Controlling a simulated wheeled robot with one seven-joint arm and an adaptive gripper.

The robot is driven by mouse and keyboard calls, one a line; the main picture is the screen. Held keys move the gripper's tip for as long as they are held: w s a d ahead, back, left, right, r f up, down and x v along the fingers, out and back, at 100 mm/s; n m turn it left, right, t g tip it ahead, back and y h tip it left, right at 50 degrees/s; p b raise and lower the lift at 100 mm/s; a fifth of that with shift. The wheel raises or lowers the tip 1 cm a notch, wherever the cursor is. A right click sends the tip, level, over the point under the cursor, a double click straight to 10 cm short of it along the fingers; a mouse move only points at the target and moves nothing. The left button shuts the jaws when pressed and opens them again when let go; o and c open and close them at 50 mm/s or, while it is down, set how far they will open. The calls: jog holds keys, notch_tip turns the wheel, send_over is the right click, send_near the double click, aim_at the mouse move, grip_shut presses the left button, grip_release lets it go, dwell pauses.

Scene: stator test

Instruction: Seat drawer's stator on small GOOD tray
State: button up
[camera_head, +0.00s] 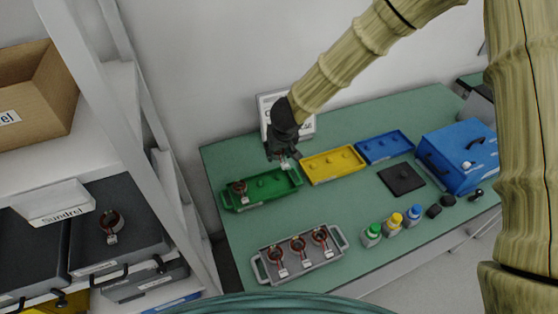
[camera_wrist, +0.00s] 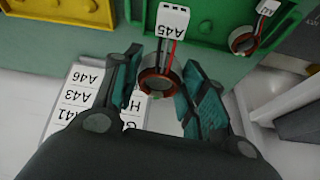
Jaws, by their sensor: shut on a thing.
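My gripper (camera_head: 283,152) is over the green tray (camera_head: 262,198) near its right end. In the wrist view my gripper (camera_wrist: 161,82) is shut on a stator (camera_wrist: 157,83), a copper-coloured ring with a white connector marked A45. In the head view only the held stator's pale connector (camera_head: 285,164) shows clearly; it appears raised above the tray. Another stator (camera_head: 238,187) sits at the tray's left end, and it also shows in the wrist view (camera_wrist: 243,40). A further stator (camera_head: 110,222) lies on the dark drawer (camera_head: 135,245) at the left.
A yellow tray (camera_head: 333,178) and a blue tray (camera_head: 385,158) stand right of the green one. A grey tray (camera_head: 328,261) holds three stators in front. A white sign (camera_head: 305,128) stands behind my gripper. Coloured bottles (camera_head: 393,224) and a blue box (camera_head: 445,178) are right.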

aim_at(278, 175)
notch_tip(278, 175, down, 4)
jog(key=b, duration=0.2)
jog(key=shift+w+b, duration=0.15)
jog(key=shift+b, duration=0.25)
jog(key=shift+w+f, duration=0.1)
jog(key=shift+f, duration=0.05)
notch_tip(278, 175, down, 4)
jog(key=b, duration=0.6)
jog(key=shift+f+b, duration=0.25)
jog(key=shift+b, duration=0.1)
jog(key=shift+p, duration=0.65)
jog(key=shift+f, duration=0.95)
dwell(0.6)
jog(key=shift+f+p, duration=0.3)
dwell(0.6)
jog(key=o, duration=0.9)
